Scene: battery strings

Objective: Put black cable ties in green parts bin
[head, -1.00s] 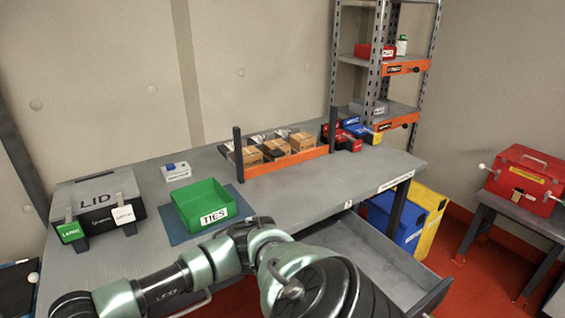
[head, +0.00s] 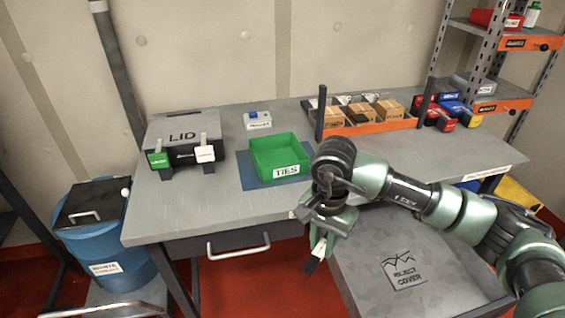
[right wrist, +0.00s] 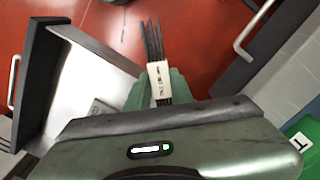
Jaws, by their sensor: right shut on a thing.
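The green parts bin (head: 277,152), labelled TIES, sits on a blue mat on the workbench and looks empty; a corner of it shows in the right wrist view (right wrist: 303,128). My right gripper (head: 324,232) is in front of the bench edge, below and to the right of the bin. It is shut on a bundle of black cable ties (right wrist: 153,40) with a pale label band (right wrist: 159,83). In the head view the ties (head: 311,265) hang down from the fingers. My left gripper is not in view.
An open drawer (head: 420,275), marked REJECT COVER, is below the right arm. A black LID box (head: 182,128) stands left of the bin. An orange rack (head: 368,127) with cartons stands to the right. A blue waste drum (head: 105,245) is at left.

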